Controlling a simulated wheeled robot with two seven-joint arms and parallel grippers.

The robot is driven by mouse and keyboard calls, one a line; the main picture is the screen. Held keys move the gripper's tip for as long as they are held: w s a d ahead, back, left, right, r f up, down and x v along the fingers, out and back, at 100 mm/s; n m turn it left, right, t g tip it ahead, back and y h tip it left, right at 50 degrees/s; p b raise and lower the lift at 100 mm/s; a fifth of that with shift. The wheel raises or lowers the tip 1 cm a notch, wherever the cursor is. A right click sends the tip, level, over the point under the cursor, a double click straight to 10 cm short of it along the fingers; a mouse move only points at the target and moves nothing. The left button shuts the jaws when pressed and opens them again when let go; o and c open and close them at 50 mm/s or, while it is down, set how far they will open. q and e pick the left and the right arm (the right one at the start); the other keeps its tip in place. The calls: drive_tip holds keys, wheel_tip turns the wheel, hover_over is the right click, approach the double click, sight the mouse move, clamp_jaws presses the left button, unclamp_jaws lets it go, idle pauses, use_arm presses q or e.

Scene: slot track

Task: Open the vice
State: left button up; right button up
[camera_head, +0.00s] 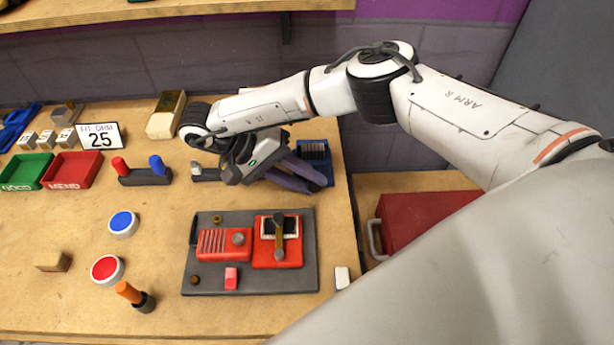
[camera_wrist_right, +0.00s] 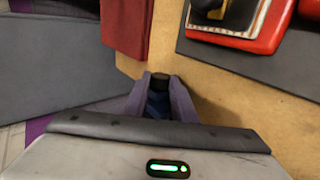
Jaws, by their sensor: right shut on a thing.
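The vice (camera_head: 315,151) is blue with a dark ridged top and sits near the right edge of the bench, partly hidden behind my right gripper. My right gripper (camera_head: 318,182) reaches across its front from the left with purple fingers. In the right wrist view the right gripper (camera_wrist_right: 161,80) is closed around a small blue part with a dark round end, which looks like the vice's handle (camera_wrist_right: 160,77). How far apart the vice's jaws are cannot be told. My left gripper is not in view.
A dark panel (camera_head: 210,286) with red devices lies in front of the vice. A red box (camera_head: 425,225) with a grey handle stands right of the bench. Red and blue levers (camera_head: 145,180) and two round buttons are to the left.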

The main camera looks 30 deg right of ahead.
idle(0.3)
drive_tip(key=o, duration=1.1)
drive_tip(key=shift+a+f, duration=0.1)
drive_tip(key=shift+s, duration=0.1)
